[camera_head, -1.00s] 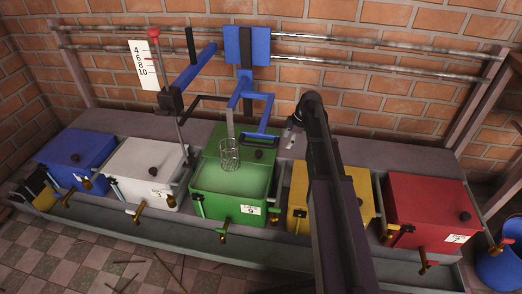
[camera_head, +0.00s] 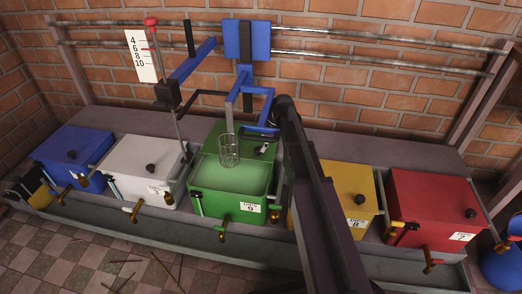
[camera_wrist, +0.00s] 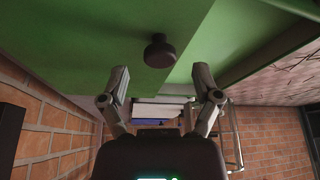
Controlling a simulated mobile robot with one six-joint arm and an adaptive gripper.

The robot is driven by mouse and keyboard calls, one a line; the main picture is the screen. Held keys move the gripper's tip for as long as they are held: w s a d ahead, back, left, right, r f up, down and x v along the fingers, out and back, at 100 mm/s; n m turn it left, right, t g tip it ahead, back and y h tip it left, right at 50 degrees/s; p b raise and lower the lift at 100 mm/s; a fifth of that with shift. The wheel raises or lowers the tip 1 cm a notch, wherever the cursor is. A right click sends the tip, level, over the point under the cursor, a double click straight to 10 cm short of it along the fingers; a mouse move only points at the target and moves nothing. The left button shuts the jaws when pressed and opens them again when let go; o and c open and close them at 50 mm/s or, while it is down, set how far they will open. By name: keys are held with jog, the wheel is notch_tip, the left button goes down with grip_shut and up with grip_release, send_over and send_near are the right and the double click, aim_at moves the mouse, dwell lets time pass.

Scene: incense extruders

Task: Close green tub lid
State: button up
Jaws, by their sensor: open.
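The green tub (camera_head: 228,205) stands in the middle of the row, its front part open with pale green liquid inside. Its green lid (camera_head: 207,142) is at the back of the tub, off the front opening. In the wrist view the lid (camera_wrist: 60,35) fills the upper part, with a dark round knob (camera_wrist: 160,50) on it. My gripper (camera_wrist: 161,80) is open and empty, its fingers spread to either side below the knob in that view and apart from it. In the head view my gripper (camera_head: 265,148) is at the lid's right part, where the knob is hard to make out.
A wire basket (camera_head: 229,151) hangs over the green tub from a blue frame (camera_head: 246,90). A white tub (camera_head: 143,165) stands left, a yellow tub (camera_head: 347,190) and red tub (camera_head: 435,205) right. A brick wall (camera_head: 370,65) with metal rails is behind.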

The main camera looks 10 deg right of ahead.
jog(key=shift+a+f+b, duration=0.25)
jog(key=shift+f+b, duration=0.2)
jog(key=shift+f, duration=0.25)
